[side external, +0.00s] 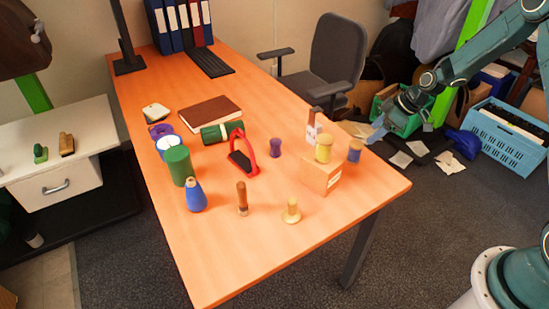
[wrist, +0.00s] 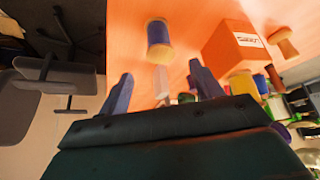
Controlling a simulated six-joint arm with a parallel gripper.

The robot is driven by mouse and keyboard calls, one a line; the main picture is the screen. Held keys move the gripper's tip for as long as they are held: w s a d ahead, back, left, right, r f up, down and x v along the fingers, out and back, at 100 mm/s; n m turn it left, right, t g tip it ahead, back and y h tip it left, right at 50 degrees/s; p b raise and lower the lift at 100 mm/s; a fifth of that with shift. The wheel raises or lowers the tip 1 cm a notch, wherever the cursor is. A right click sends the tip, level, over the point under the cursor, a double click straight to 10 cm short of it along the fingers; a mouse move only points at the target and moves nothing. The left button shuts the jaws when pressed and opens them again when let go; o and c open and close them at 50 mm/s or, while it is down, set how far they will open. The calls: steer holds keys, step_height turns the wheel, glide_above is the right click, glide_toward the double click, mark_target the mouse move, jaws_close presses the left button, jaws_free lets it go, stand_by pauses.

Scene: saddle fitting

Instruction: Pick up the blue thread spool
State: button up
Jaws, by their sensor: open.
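The blue thread spool (side external: 354,151) stands upright near the right edge of the orange table, just right of a cardboard-coloured box. In the wrist view the blue spool (wrist: 159,42) shows its blue winding between pale wooden ends, beyond the fingertips and roughly centred between them. My gripper (side external: 378,130) is at the table's right edge, to the right of the spool and apart from it. In the wrist view my gripper (wrist: 162,82) has its two blue-grey fingers spread wide with nothing held between them.
The table's front right is clear.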

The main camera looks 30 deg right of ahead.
mark_target(357, 144)
steer(key=shift+x, duration=1.95)
steer(key=shift+f, duration=0.1)
steer(key=shift+x, duration=2.5)
steer(key=shift+w+a, duration=0.1)
steer(key=shift+w, duration=0.05)
steer(key=c, duration=1)
